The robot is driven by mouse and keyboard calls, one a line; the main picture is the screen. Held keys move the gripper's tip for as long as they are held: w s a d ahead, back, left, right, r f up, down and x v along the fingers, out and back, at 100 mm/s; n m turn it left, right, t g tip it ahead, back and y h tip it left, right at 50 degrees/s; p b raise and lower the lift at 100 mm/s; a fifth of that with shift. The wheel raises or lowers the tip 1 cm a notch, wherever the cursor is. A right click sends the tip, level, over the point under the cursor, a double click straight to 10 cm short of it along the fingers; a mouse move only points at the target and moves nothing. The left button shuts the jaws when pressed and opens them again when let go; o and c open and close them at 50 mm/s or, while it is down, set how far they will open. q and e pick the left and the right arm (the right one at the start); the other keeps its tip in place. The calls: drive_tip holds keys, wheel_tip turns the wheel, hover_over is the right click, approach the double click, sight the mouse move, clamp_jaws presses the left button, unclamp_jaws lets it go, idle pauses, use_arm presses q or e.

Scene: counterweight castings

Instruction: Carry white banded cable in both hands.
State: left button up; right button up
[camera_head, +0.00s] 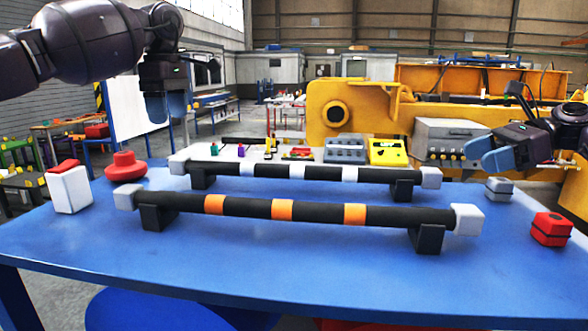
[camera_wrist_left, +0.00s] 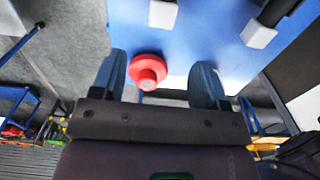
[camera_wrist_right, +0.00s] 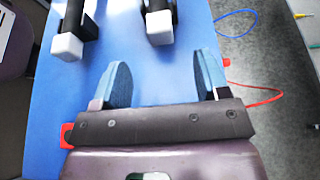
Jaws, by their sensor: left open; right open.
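The white banded cable (camera_head: 304,172), a black bar with pale bands and grey-white end caps, lies across low black supports at the back of the blue table. An orange banded cable (camera_head: 243,207) lies in front of it. My left gripper (camera_head: 168,106) is open and empty, raised above the table's far left. My right gripper (camera_head: 488,158) is open and empty, off the cable's right end. The right wrist view shows two capped cable ends beyond the open fingers (camera_wrist_right: 160,85). The left wrist view shows one capped end (camera_wrist_left: 258,35); I cannot tell which cable's.
A red round knob (camera_head: 126,167) and a white box with a red top (camera_head: 70,189) stand at the left. A small grey box (camera_head: 499,189) and a red box (camera_head: 551,229) stand at the right. The blue table's (camera_head: 300,268) front is clear. Yellow machinery (camera_head: 470,80) stands behind.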

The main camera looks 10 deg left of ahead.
sight(430, 169)
use_arm(q)
drive_tip(key=shift+s+d, duration=0.1)
use_arm(e)
drive_tip(key=shift+s+d, duration=0.1)
use_arm(q)
wheel_tip(430, 169, down, 11)
drive_tip(key=shift+r, duration=0.1)
use_arm(e)
drive_tip(key=x, duration=1.1)
drive_tip(key=shift+r, duration=0.1)
use_arm(q)
clamp_jaws()
use_arm(e)
clamp_jaws()
